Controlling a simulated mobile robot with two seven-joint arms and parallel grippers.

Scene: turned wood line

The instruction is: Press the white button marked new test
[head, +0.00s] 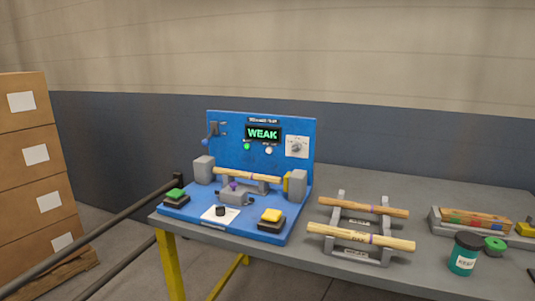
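A blue test machine (227,133) stands on the table, with a lit display (263,134) reading WEAK in green. Below the display, a small round white button (269,150) sits on the upright panel, right of a green round one (247,146). The labels beside them are too small to read. A wooden stick (247,175) lies level across the machine between two grey blocks. Nothing covers the white button. Neither of my grippers is in view.
On the machine's base are a green push button (175,194) and a yellow one (271,215). A rack (356,251) holds two wooden sticks; a teal jar (464,254) stands right of it. Dark rails (110,220) run along the left. Boxes (30,150) are stacked far left.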

